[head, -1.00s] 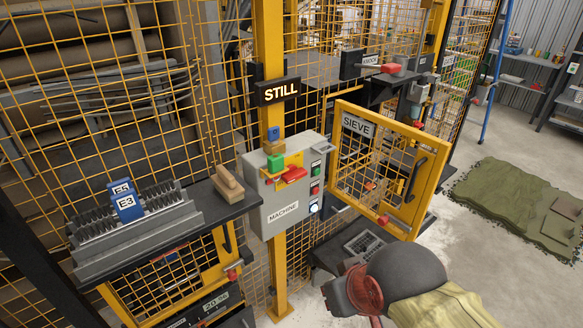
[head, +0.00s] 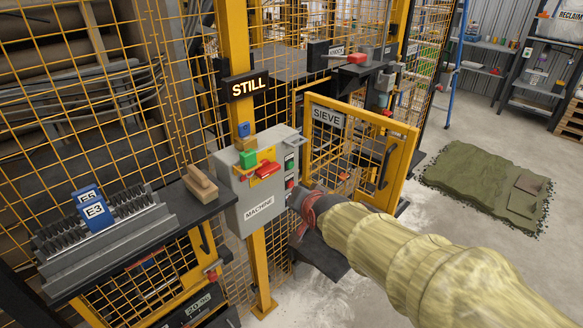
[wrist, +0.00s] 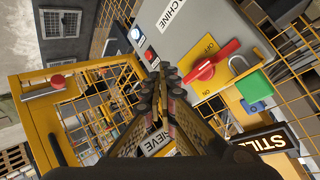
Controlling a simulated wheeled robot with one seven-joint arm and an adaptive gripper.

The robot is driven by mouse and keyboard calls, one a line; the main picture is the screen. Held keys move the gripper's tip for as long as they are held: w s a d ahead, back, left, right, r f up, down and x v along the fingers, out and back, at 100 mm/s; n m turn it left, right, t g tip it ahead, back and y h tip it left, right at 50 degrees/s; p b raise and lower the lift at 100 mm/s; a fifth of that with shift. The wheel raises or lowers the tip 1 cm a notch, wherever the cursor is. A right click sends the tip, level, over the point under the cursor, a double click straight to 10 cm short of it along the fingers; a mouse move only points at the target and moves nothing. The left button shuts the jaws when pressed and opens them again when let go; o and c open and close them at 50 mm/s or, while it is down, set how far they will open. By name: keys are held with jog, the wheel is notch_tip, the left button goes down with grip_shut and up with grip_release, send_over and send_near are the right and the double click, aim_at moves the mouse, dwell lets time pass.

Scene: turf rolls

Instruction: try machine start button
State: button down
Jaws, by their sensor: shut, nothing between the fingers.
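The grey machine box (head: 262,192), labelled MACHINE, is on a yellow post. Its right face carries a green button (head: 289,161) and a red button (head: 289,183); a white lit button (wrist: 136,33) shows in the wrist view. On its front, a red rotary switch (head: 266,169) sits on a yellow plate. My gripper (head: 299,199) is shut and empty, close to the box's right face, hiding the lower button in the head view. In the wrist view, my fingertips (wrist: 166,74) overlap the box edge beside the red button (wrist: 150,53); contact cannot be told. The sign above reads STILL (head: 248,87).
The yellow SIEVE door (head: 402,160) stands open just right of the box. A dark shelf (head: 165,212) with a wooden block (head: 200,184) and a rack holding blue tags (head: 95,214) is at left. Green turf (head: 480,178) lies on the floor at right.

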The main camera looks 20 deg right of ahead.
aim_at(290, 165)
jog(key=w+d+f+m+t+h, duration=0.1)
jog(key=w+d+f+m+h, duration=0.1)
jog(key=d, duration=0.4)
jog(key=w+d+f+m+t+h, duration=0.1)
jog(key=w+d+f+m+h, duration=0.1)
jog(key=w+d+m, duration=0.3)
jog(key=shift+w+d+f+t+h, duration=0.3)
jog(key=shift+w+d+f+t, duration=0.15)
jog(key=shift+d, duration=0.45)
jog(key=shift+w, duration=0.1)
jog(key=w+a+p, duration=0.1)
jog(key=w+a, duration=0.2)
jog(key=w, duration=0.5)
jog(key=shift+p, duration=0.4)
jog(key=shift+w+a, duration=0.1)
jog(key=shift+w, duration=0.05)
jog(key=shift+w, duration=0.25)
